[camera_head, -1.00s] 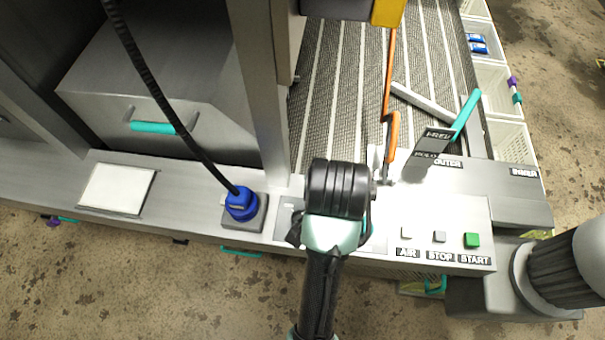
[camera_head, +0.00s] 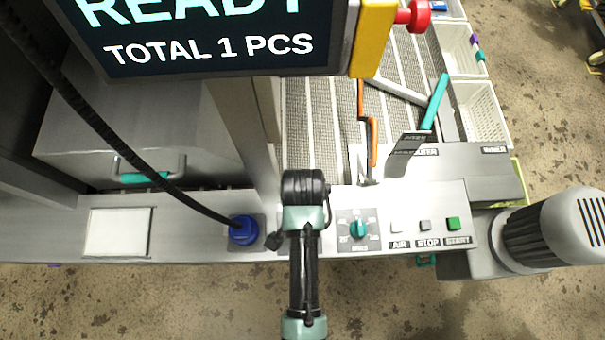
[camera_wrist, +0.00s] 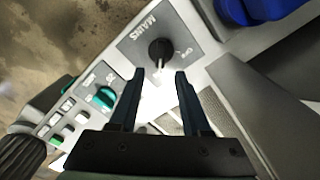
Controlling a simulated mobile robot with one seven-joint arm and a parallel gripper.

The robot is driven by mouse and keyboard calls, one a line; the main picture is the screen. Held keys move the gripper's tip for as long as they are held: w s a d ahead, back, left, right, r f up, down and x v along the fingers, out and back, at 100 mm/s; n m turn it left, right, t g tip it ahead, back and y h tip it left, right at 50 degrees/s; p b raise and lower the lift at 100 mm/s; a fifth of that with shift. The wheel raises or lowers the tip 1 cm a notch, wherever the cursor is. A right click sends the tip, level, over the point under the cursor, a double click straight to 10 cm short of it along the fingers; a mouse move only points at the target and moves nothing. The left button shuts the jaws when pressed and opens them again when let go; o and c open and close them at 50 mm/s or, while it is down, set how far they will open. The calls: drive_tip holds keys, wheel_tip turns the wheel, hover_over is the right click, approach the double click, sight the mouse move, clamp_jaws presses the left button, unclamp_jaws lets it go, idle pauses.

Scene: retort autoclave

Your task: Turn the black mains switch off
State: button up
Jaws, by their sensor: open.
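The black mains switch (camera_wrist: 160,51) is a round knob on a grey plate marked MAINS in the wrist view. A pale mark shows on the knob's side toward my gripper; small lettering beside it is too blurred to read surely. My gripper (camera_wrist: 159,74) is open, its two dark fingers either side of the line to the knob. The knob shows just beyond and between the fingertips, and I cannot tell whether they touch it. In the head view my arm covers the switch and the fingers.
Right of my arm is a teal dial (camera_head: 358,230), then AIR, STOP and a green START button (camera_head: 453,224). A blue plug (camera_head: 242,230) with a black cable is at left. A screen (camera_head: 215,38) overhangs the back.

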drive_tip(key=shift+f, duration=2.35)
clamp_jaws()
